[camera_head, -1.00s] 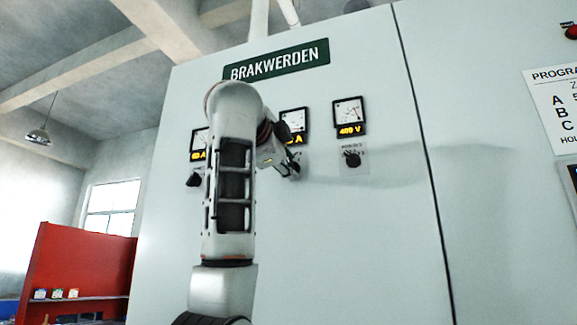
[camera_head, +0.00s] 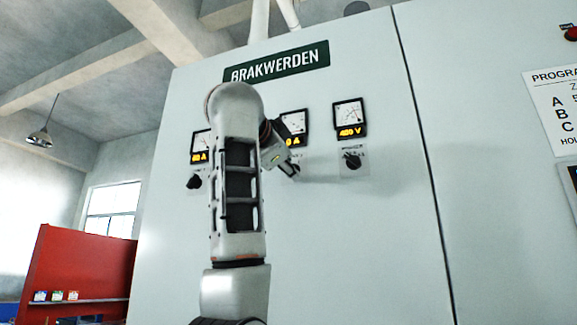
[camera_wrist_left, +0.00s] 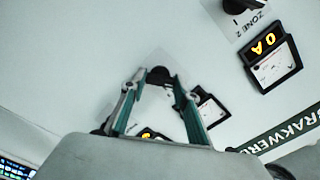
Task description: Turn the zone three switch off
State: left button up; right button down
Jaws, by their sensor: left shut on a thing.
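My left gripper (camera_head: 291,170) is at the black knob below the middle visible meter (camera_head: 293,124) on the pale cabinet. That meter's display is partly covered by my arm and ends in "0 A". In the left wrist view, my two fingers (camera_wrist_left: 157,80) are closed around a dark knob (camera_wrist_left: 158,74), one on each side. The knob beside it is labelled ZONE 2 (camera_wrist_left: 255,24), with a meter (camera_wrist_left: 272,65) reading 0 A. The held knob's own label is hidden or unreadable. My right gripper is in neither view.
Another meter (camera_head: 349,116) with a black knob (camera_head: 351,160) is to the right. A left meter (camera_head: 200,145) and knob (camera_head: 194,182) sit beside my arm. My arm hides the panel between. A red shelf unit (camera_head: 80,270) stands far left.

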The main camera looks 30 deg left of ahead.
pick_arm(q)
jog(key=o, duration=1.1)
jog(key=v, duration=1.2)
jog(key=shift+f, duration=0.15)
